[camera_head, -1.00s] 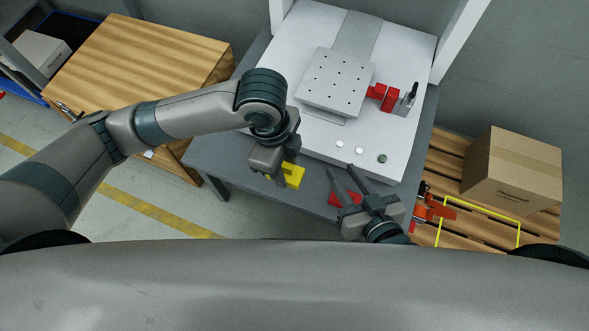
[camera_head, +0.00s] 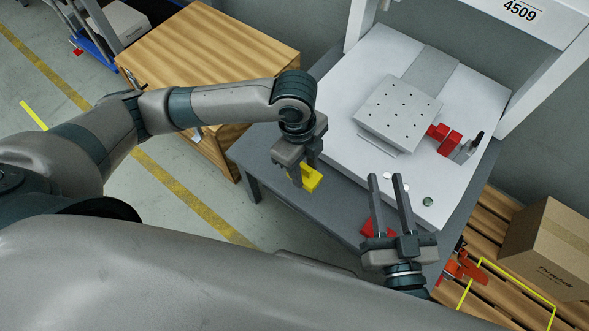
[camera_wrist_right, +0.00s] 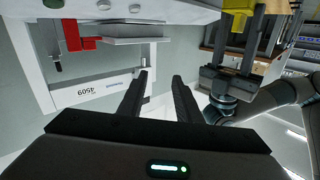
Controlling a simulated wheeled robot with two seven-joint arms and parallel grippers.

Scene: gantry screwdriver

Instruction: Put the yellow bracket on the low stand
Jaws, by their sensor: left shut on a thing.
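The yellow bracket (camera_head: 312,179) is in my left gripper (camera_head: 305,174), which is shut on it above the front left of the grey table. Part of the bracket is hidden by the fingers. It also shows at the top edge of the right wrist view (camera_wrist_right: 238,6). My right gripper (camera_head: 384,181) is open and empty near the table's front, its fingers apart; they also show in the right wrist view (camera_wrist_right: 160,82). A square grey plate with holes (camera_head: 399,113) sits slightly raised on the white machine bed. I cannot tell for certain whether this is the low stand.
A red block (camera_head: 445,139) and a small upright clamp (camera_head: 469,147) stand right of the plate. A red part (camera_head: 373,229) lies on the grey table (camera_head: 262,152), partly behind my right gripper. A wooden cabinet (camera_head: 215,52) is left; a carton (camera_head: 548,250) sits on a pallet at right.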

